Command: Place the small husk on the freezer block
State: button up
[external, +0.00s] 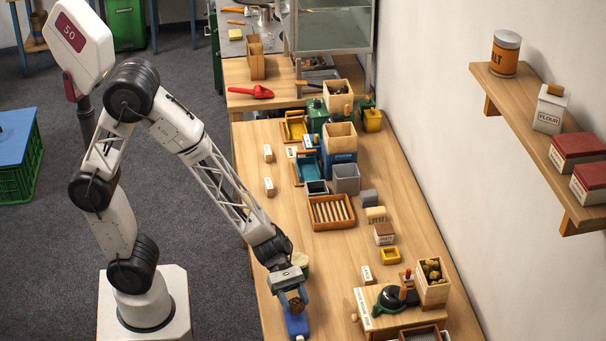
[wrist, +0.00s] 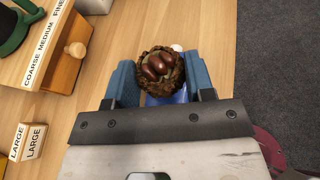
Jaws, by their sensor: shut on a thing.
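My gripper (external: 294,300) is shut on a brown spiky husk (wrist: 150,83) with shiny chestnuts showing in its open top. The husk sits between the two blue fingers in the wrist view, and it shows small and dark in the external view (external: 297,305). The blue freezer block (external: 297,325) lies on the table at the near left edge, under the husk. In the wrist view a strip of the block (wrist: 164,100) shows between the fingers. I cannot tell whether the husk touches the block.
A pale green round thing (external: 301,264) stands just behind my gripper. A wooden grader (wrist: 45,45) marked coarse, medium and fine stands to the right in the external view. A "LARGE" label block (wrist: 30,141) stands between. The table's left edge is close.

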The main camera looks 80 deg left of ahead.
aim_at(295, 308)
jog(key=shift+f, duration=1.75)
jog(key=shift+f, duration=0.15)
jog(key=o, duration=0.9)
jog(key=shift+a+r, duration=0.1)
jog(key=shift+r, duration=0.1)
jog(key=shift+a+r, duration=0.1)
jog(key=shift+a, duration=0.05)
jog(key=v, duration=1.1)
jog(key=shift+a+r, duration=0.15)
jog(key=shift+r, duration=0.05)
